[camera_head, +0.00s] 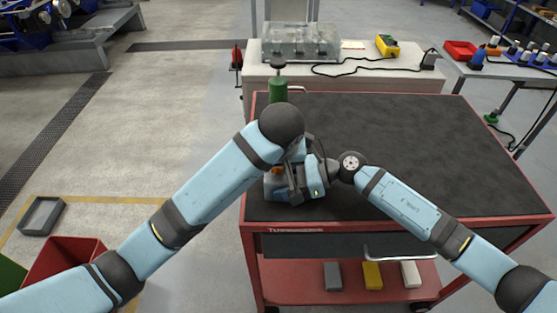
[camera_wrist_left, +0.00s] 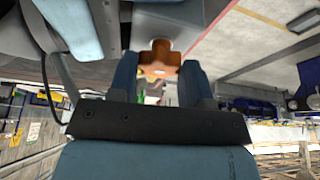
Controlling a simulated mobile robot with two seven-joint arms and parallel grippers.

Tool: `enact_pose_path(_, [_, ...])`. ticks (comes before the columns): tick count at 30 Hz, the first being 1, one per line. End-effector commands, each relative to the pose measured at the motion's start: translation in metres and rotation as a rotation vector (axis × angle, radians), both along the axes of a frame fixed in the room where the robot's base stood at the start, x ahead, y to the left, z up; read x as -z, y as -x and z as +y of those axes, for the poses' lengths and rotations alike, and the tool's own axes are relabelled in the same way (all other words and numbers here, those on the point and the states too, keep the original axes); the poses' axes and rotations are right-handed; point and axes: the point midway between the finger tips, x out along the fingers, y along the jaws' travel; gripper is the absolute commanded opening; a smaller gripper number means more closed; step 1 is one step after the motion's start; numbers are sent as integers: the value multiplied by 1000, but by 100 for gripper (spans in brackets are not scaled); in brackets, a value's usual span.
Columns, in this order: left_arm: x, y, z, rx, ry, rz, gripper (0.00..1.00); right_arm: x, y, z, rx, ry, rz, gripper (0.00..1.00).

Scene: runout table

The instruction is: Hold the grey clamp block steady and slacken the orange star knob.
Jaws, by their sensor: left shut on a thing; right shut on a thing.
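The orange star knob (camera_wrist_left: 160,60) sits between the two blue fingers of my left gripper (camera_wrist_left: 160,75) in the left wrist view, and these fingers are shut on it. A small bit of the knob shows in the head view (camera_head: 277,170). A pale grey surface right behind the knob looks like the clamp block (camera_wrist_left: 170,16). In the head view the block is mostly hidden by my wrists and grippers. My right gripper (camera_head: 305,182) comes in from the right, low over the cart's left part, and is shut on the block; its fingertips are largely covered.
The red cart (camera_head: 400,237) has a dark top, clear to the right and behind. A green cylinder (camera_head: 278,90) with a dark cap stands at its back left. Behind is a bench with a clear case (camera_head: 300,42) and a yellow device (camera_head: 387,46). A red bin (camera_head: 62,265) is lower left.

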Motion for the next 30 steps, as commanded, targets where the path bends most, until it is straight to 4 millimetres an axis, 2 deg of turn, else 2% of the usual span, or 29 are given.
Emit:
enact_pose_path(1, [1,0,1,-1,-2,1,21,0,0,0,0,0,0,56])
enact_pose_path(2, [1,0,1,-1,-2,1,52,0,0,0,0,0,0,56])
enact_pose_path(4, [1,0,1,0,-1,1,68,0,0,0,0,0,0,56])
enact_pose_path(5, [0,0,1,0,-1,1,71,0,0,0,0,0,0,56])
enact_pose_path(15, [-4,1,0,1,0,-1,71,0,0,0,0,0,0,56])
enact_pose_path(17, [-9,3,0,0,1,-2,71,0,0,0,0,0,0,56])
enact_pose_path(21, [-32,12,-1,3,1,-5,71,0,0,0,0,0,0,56])
enact_pose_path(30, [-55,19,-2,7,-2,-13,71,0,0,0,0,0,0,56])
